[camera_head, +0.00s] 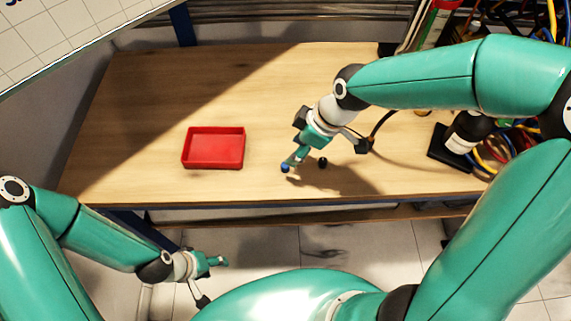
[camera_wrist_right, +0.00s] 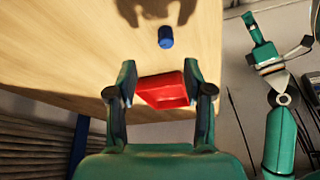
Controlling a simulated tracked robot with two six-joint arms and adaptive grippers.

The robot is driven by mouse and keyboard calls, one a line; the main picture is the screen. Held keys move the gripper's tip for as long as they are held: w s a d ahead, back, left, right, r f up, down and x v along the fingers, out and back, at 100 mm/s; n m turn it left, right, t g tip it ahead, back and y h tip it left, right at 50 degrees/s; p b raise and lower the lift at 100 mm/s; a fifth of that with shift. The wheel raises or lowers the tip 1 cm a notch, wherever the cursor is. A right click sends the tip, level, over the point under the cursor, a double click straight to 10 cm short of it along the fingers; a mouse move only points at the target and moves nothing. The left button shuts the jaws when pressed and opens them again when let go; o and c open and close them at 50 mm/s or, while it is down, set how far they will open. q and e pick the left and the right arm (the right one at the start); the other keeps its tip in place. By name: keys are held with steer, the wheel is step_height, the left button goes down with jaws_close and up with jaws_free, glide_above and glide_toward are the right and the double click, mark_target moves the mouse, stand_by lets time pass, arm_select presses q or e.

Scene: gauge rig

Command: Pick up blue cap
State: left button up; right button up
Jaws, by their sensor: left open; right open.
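The blue cap (camera_wrist_right: 165,37) is a short blue cylinder on the wooden table. In the right wrist view it lies just beyond the gap between my right fingers. My right gripper (camera_wrist_right: 159,66) is open and empty, apart from the cap. In the head view the right gripper (camera_head: 305,158) hangs over the table, pointing down. A small blue spot (camera_head: 285,168), apparently the cap, shows at the tip of one finger. My left gripper (camera_head: 213,277) is off the table's front edge at lower left, open and empty; it also shows in the wrist view (camera_wrist_right: 262,45).
A red tray (camera_head: 213,164) stands on the table (camera_head: 140,100) left of the right gripper. A small dark object (camera_head: 322,162) beside that gripper is unclear. A dark bottle (camera_head: 467,131) and cables (camera_head: 497,150) stand at the right. The table's left part is clear.

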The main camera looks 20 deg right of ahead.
mark_target(288, 166)
steer(key=shift+x, duration=0.8)
steer(key=x, duration=0.2)
steer(key=s+x, duration=0.1)
steer(key=x, duration=0.1)
steer(key=shift+a+f+p, duration=0.2)
steer(key=shift+f+p, duration=0.1)
steer(key=shift+w+a+f, duration=0.1)
steer(key=shift+w+f, duration=0.1)
steer(key=shift+f, duration=0.2)
steer(key=c, duration=0.9)
